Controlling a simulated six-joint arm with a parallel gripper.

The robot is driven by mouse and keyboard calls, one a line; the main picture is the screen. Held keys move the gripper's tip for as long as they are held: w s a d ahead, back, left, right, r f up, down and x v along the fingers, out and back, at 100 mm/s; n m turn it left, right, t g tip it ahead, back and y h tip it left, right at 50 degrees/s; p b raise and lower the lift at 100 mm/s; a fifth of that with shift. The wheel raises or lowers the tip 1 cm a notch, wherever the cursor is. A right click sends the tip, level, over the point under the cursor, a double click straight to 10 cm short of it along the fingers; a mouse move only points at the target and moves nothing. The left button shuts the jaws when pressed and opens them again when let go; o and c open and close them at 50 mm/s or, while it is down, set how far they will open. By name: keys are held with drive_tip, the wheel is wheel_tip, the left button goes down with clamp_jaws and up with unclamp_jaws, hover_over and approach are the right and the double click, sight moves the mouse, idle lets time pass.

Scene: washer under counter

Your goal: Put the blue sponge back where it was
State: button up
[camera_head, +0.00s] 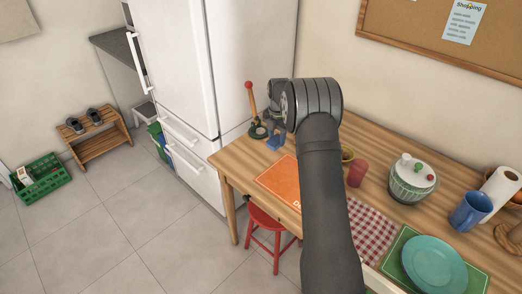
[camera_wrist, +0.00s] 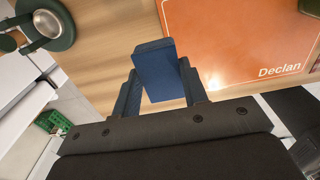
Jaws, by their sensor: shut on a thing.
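The blue sponge (camera_wrist: 155,67) is a small dark-blue block between the two fingers of my gripper (camera_wrist: 160,78) in the wrist view. My gripper is shut on it, with one finger on each side. In the head view the sponge (camera_head: 275,143) shows below my gripper (camera_head: 276,131), near the table's far left corner by the fridge. Bare wood lies around it; whether it touches the table I cannot tell. My wrist and arm hide part of the table behind them.
A green-based item with a red-tipped upright handle (camera_head: 252,105) stands just left of the sponge. An orange mat marked "Declan" (camera_wrist: 240,40) lies to the right. The fridge (camera_head: 180,60) is close by.

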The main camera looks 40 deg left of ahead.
drive_tip(key=a+f, duration=0.1)
drive_tip(key=a, duration=0.1)
drive_tip(key=s+a+f, duration=0.1)
drive_tip(key=a, duration=0.1)
drive_tip(key=s+a+f, duration=0.1)
drive_tip(key=a+f, duration=0.1)
drive_tip(key=shift+s+a, duration=0.15)
drive_tip(key=shift+f, duration=2)
drive_tip(key=o, duration=1)
drive_tip(key=shift+f, duration=0.15)
wheel_tip(320, 180, up, 12)
drive_tip(key=shift+r, duration=0.15)
